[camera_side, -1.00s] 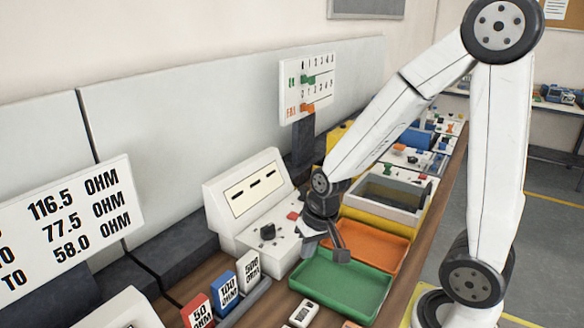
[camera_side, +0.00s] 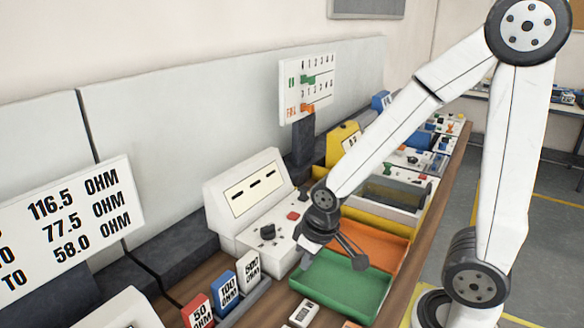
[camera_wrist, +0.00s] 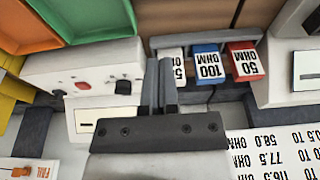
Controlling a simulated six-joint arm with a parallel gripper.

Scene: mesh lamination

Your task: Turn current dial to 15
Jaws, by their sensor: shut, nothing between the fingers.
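A white meter console (camera_side: 255,200) with a display showing dashes stands left of centre in the side view. On its sloped front are a large black dial (camera_side: 267,231), a red button (camera_side: 293,215) and a small black knob (camera_side: 303,193). The dial's setting is too small to read. In the wrist view the black dial (camera_wrist: 123,86) lies left of the fingers, with the red button (camera_wrist: 82,86) further left. My gripper (camera_side: 357,258) is shut and empty, above the green tray, apart from the dial. It also shows in the wrist view (camera_wrist: 161,62).
A green tray (camera_side: 345,285) and an orange tray (camera_side: 375,240) lie right of the console. Red (camera_side: 197,312), blue (camera_side: 226,291) and white (camera_side: 249,267) resistor blocks stand in a rack in front of it. A pass/fail board (camera_side: 307,88) stands behind.

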